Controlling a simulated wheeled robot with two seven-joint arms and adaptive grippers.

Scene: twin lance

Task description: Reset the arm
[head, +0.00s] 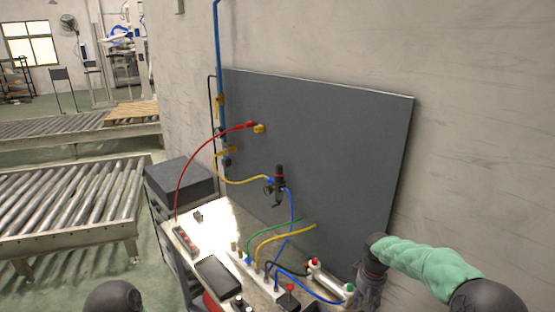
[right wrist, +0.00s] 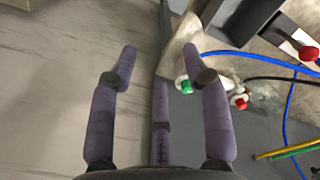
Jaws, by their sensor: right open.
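My right arm wears a green sleeve (head: 430,262) and comes in from the right edge in the head view. Its gripper (head: 368,292) points down at the right end of the bench, partly cut by the bottom edge. In the right wrist view the right gripper (right wrist: 159,62) has its purple-grey fingers spread, with nothing between them. A white box with a green button (right wrist: 186,86) and a red button (right wrist: 240,101) lies just beyond the right finger; it also shows beside the gripper in the head view (head: 330,281). My left gripper is out of view.
The bench (head: 205,238) holds a dark tray (head: 218,275), a red-marked power strip (head: 185,240) and several coloured hoses. A grey panel (head: 330,140) stands behind it, carrying a regulator (head: 278,180). Roller conveyors (head: 70,205) are at left. The wall beside the right arm is bare.

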